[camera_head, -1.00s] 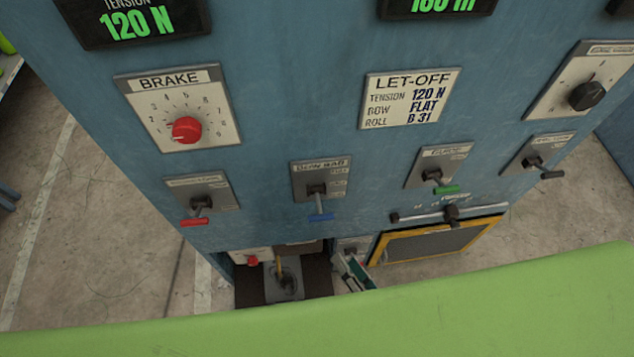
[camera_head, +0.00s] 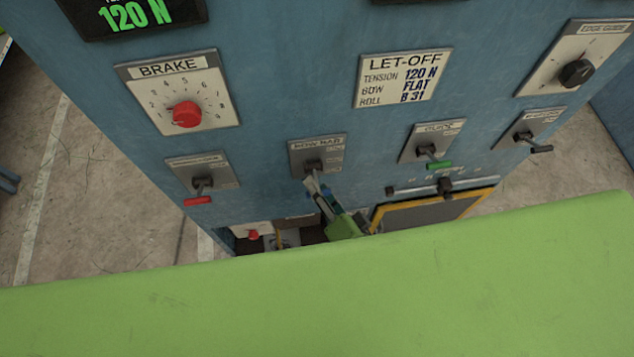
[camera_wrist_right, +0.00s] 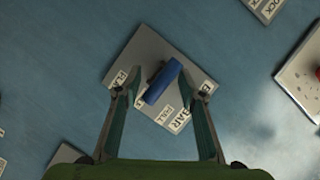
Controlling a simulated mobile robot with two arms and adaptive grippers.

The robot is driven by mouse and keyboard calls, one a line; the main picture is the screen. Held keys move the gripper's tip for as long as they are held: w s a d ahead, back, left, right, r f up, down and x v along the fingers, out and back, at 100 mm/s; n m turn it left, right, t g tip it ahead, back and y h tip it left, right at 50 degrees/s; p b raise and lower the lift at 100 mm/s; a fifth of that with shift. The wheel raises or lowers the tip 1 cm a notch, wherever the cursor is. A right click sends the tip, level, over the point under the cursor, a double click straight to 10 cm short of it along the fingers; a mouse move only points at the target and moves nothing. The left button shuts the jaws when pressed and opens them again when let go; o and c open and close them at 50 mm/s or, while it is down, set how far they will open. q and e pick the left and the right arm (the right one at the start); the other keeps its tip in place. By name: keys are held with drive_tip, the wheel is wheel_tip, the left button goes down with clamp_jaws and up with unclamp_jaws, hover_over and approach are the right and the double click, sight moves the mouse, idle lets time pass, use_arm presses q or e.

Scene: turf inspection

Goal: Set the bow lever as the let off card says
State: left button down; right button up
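The let-off card (camera_head: 403,78) on the blue panel reads tension 120 N, bow FLAT, roll B 31. The bow bar plate (camera_head: 330,146) sits below and left of it, with small labels too blurred to read in the head view. My right gripper (camera_head: 318,187) is at its lever and hides most of it. In the right wrist view the lever's blue handle (camera_wrist_right: 162,82) lies between the spread fingers of my right gripper (camera_wrist_right: 162,92), with gaps on both sides. The plate (camera_wrist_right: 140,55) appears tilted there. My left gripper is not in view.
Nearby are a lever with a red handle (camera_head: 198,201) on the left, one with a green handle (camera_head: 439,165) on the right, and one with a dark handle (camera_head: 541,149) farther right. The red brake knob (camera_head: 186,114) is above. A yellow-framed panel (camera_head: 430,212) is below right.

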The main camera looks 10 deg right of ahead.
drive_tip(key=shift+x, duration=0.8)
clamp_jaws()
drive_tip(key=shift+f+b, duration=0.1)
drive_tip(key=shift+b, duration=0.25)
